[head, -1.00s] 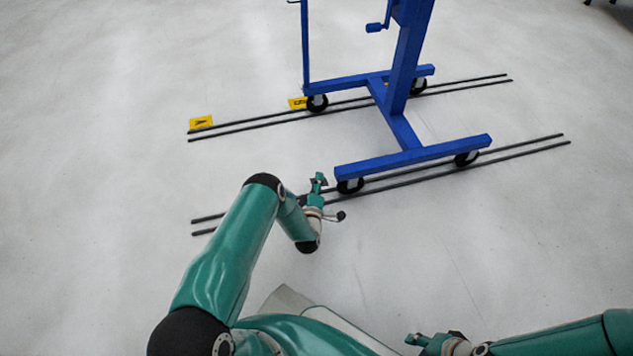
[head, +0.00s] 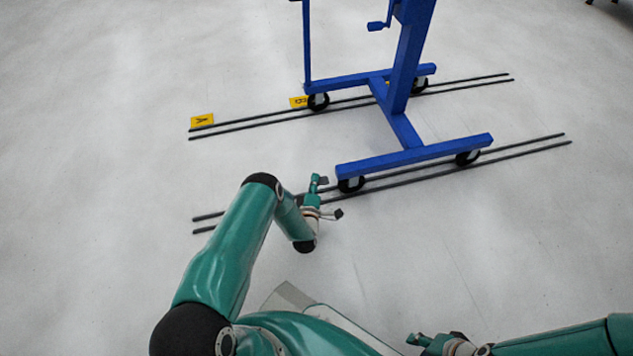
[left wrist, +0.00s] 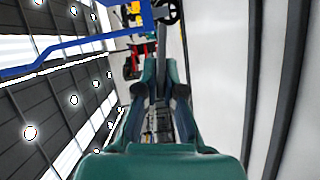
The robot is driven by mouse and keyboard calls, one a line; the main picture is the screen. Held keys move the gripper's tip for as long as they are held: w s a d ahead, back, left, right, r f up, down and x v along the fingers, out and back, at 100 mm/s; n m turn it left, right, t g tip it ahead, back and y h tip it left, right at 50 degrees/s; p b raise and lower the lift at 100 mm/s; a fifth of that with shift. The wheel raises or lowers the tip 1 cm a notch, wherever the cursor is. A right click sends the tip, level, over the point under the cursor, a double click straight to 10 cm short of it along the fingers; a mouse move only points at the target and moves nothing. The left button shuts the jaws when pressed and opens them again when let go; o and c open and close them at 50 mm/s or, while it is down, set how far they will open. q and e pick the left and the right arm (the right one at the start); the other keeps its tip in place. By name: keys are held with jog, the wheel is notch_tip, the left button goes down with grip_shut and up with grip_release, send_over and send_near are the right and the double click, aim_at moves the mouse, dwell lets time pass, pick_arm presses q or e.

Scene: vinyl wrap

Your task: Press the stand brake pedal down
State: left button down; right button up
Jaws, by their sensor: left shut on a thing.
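The blue stand (head: 405,75) stands upright on its casters across the floor rails. Its near left caster (head: 350,184) is just right of my left gripper (head: 319,182) in the head view. That gripper is low over the near rails. In the left wrist view, its fingers (left wrist: 161,72) are close together around a thin dark piece (left wrist: 161,48). I cannot tell whether this piece is the brake pedal; no pedal shows clearly. A wheel (left wrist: 166,12) is just beyond the fingertips. My right gripper (head: 432,341) is at the bottom edge, far from the stand, its jaw opening unclear.
Two pairs of dark rails, near (head: 250,212) and far (head: 250,120), run along the pale floor. Yellow markers (head: 202,120) lie by the far pair. A crank handle (head: 378,25) sticks out from the stand's column. Floor on the left is clear.

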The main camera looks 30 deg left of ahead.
pick_arm(q)
jog(key=shift+a+f+n+t+y, duration=0.1)
jog(key=shift+f+n+t+y, duration=0.4)
jog(key=shift+n, duration=0.8)
jog(key=shift+a+f+n+t+y, duration=0.1)
jog(key=shift+f+n+t, duration=0.2)
jog(key=shift+f+n, duration=0.75)
jog(key=shift+r+n, duration=0.2)
jog(key=shift+n, duration=0.05)
jog(key=c, duration=1.3)
grip_release()
jog(key=shift+d, duration=0.1)
jog(key=v, duration=0.7)
jog(key=shift+s, duration=0.25)
jog(key=shift+w+d, duration=0.1)
